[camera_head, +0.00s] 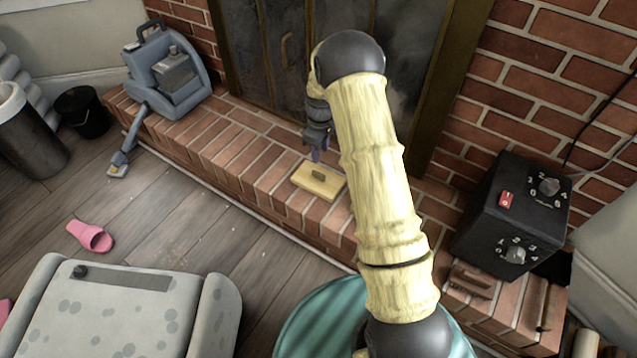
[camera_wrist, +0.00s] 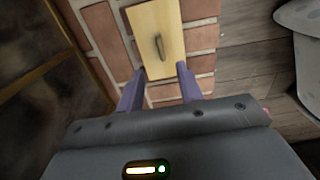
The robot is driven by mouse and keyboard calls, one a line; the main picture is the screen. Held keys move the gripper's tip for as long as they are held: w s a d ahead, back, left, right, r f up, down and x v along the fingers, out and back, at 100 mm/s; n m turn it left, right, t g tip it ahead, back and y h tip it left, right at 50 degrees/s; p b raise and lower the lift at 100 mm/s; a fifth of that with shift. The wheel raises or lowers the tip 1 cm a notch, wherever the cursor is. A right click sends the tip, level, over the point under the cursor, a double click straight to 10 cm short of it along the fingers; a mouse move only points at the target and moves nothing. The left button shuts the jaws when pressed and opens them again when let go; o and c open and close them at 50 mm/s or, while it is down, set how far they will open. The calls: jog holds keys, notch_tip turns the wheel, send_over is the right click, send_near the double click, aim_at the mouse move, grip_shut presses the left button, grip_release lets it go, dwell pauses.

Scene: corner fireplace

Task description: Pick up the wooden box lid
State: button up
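The wooden box lid (camera_head: 318,180) is a pale yellow rectangular board with a small dark handle in its middle. It lies flat on the brick hearth in front of the fireplace. In the wrist view the lid (camera_wrist: 168,28) is ahead of my gripper, with its handle upright in the picture. My gripper (camera_wrist: 160,85) is open, its two purple fingers apart with nothing between them. The fingertips show at the lid's near end in the picture; I cannot tell their exact height above it. In the head view my gripper (camera_head: 317,150) is partly hidden behind my arm.
The brick hearth (camera_head: 240,150) has free room left of the lid. A blue-grey machine (camera_head: 165,80) stands at its left end and a black box with dials (camera_head: 512,215) at the right. Dark fireplace doors (camera_head: 265,50) rise behind. A pink slipper (camera_head: 90,236) lies on the floor.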

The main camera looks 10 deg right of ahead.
jog(key=b, duration=0.2)
send_over(318, 173)
jog(key=f, duration=0.5)
jog(key=shift+s+d+f, duration=0.2)
jog(key=shift+d+f, duration=0.05)
jog(key=shift+d, duration=0.05)
jog(key=f+b, duration=0.4)
jog(key=f, duration=0.1)
jog(key=shift+w+a+f+b, duration=0.15)
jog(key=shift+w+a+b, duration=0.1)
jog(key=shift+b, duration=0.1)
grip_shut()
